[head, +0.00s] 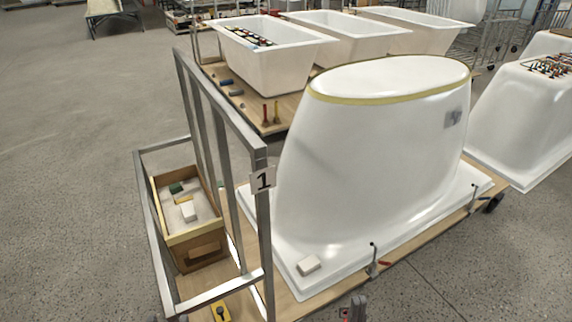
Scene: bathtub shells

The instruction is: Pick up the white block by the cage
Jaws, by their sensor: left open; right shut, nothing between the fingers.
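A small white block (308,265) lies on the near flange of the large upturned white bathtub shell (375,150), a little right of the grey metal cage frame (262,215) with the number 1 sign. Another white block (189,212) lies in a wooden box (188,260) inside the cage. Only the tips of my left gripper (168,318) show at the bottom edge, apart and empty, below the cage's front corner. My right gripper (354,308) shows at the bottom edge, its fingers together, below and right of the block on the flange and apart from it.
A hooked metal clamp (373,260) and a red piece (385,263) stand at the flange edge right of the block. More tubs (270,55) stand behind. Open floor (70,180) is at left.

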